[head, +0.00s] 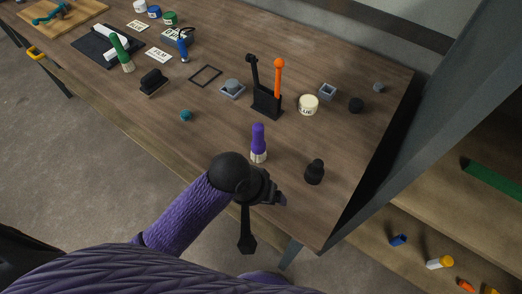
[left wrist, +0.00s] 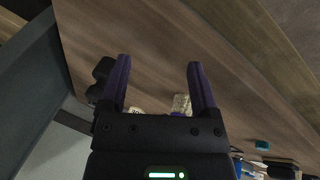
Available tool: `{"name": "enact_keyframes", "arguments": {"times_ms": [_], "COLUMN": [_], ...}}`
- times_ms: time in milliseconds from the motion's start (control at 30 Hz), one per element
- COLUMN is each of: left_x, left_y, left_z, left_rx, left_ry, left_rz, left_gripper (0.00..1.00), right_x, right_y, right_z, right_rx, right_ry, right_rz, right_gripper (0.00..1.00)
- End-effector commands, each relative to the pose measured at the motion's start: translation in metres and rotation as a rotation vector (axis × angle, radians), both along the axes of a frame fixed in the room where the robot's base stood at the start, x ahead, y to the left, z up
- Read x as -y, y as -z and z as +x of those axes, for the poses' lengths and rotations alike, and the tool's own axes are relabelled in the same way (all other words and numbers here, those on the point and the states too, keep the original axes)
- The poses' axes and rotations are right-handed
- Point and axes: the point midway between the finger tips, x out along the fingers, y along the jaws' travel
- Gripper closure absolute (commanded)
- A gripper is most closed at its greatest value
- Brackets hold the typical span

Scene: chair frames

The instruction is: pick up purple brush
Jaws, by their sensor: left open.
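My right gripper is not in view.
A small black object (head: 315,172) stands right of the brush. Behind are a black holder (head: 266,103) with an orange-handled tool and a white glue jar (head: 308,105). A teal piece (head: 186,115) lies to the left. A grey post (head: 410,130) rises at the right.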

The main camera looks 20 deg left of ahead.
Motion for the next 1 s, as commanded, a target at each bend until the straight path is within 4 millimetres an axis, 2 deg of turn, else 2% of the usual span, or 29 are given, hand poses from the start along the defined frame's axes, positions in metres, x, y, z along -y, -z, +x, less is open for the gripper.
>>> {"name": "enact_keyframes", "arguments": {"times_ms": [167, 300, 367, 500, 633, 700, 1000], "left_x": [0.013, 0.009, 0.002, -0.03, -0.053, -0.058, -0.056], "left_y": [-0.021, -0.043, -0.056, -0.096, -0.124, -0.124, -0.069], "left_z": [0.03, 0.055, 0.068, 0.1, 0.114, 0.116, 0.119], "left_rx": [-0.081, -0.176, -0.218, -0.298, -0.332, -0.341, -0.344], "left_ry": [-0.094, -0.238, -0.335, -0.654, -0.887, -0.939, -0.947], "left_rz": [-0.027, 0.001, 0.034, 0.124, 0.167, 0.174, 0.173], "left_gripper": [0.21, 0.21, 0.21, 0.21, 0.21, 0.21, 0.21], "right_x": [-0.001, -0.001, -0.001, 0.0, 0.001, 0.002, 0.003], "right_y": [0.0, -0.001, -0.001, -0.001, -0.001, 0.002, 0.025], "right_z": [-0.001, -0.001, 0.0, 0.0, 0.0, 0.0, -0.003], "right_rx": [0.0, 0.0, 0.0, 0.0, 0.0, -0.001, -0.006], "right_ry": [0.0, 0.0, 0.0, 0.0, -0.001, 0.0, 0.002], "right_rz": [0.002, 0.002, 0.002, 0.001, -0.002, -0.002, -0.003], "right_gripper": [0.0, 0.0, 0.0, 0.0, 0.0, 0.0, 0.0]}}
